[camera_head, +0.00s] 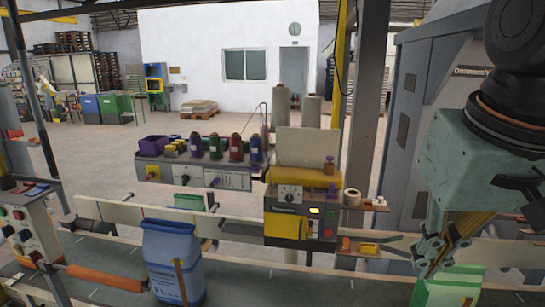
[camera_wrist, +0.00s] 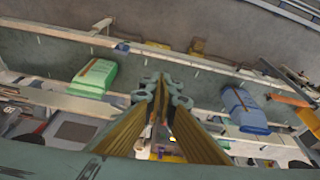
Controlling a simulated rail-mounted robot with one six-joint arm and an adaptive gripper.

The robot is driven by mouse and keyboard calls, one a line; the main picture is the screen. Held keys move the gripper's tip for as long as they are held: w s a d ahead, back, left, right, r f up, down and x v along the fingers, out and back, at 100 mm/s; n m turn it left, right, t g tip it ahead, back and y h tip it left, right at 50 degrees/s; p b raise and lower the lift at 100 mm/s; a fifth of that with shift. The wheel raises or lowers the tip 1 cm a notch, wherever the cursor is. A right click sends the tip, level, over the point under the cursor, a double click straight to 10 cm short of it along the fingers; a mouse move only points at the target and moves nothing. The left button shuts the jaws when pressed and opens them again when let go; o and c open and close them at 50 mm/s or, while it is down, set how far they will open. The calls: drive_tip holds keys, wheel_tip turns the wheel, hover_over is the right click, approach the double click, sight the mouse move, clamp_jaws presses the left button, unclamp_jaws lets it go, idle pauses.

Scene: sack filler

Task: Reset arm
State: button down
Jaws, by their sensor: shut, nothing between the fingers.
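My gripper (camera_head: 436,252) hangs at the right of the head view, at the end of my arm, with its fingers pointing down. In the wrist view my gripper (camera_wrist: 162,88) shows its fingers meeting at the tips, shut and empty. A green sack (camera_head: 447,289) shows just below it in the head view, partly cut off by the frame edge. In the wrist view the green sack (camera_wrist: 96,76) lies left of the fingertips, apart from them. Whether the fingers touch anything is not clear in the head view.
A blue sack (camera_head: 172,265) stands on the conveyor (camera_head: 240,290) at the left, by an orange roller (camera_head: 105,278). The sewing machine unit (camera_head: 300,205) with thread cones stands in the middle. A control box (camera_head: 28,232) is at far left. A grey cabinet (camera_head: 415,130) rises behind my arm.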

drive_tip(key=s+a+f+n+b, duration=0.1)
drive_tip(key=s+f, duration=0.3)
drive_tip(key=s, duration=0.5)
drive_tip(key=shift+s+a+t+b, duration=0.15)
drive_tip(key=shift+a+t+b, duration=0.15)
drive_tip(key=shift+a, duration=0.4)
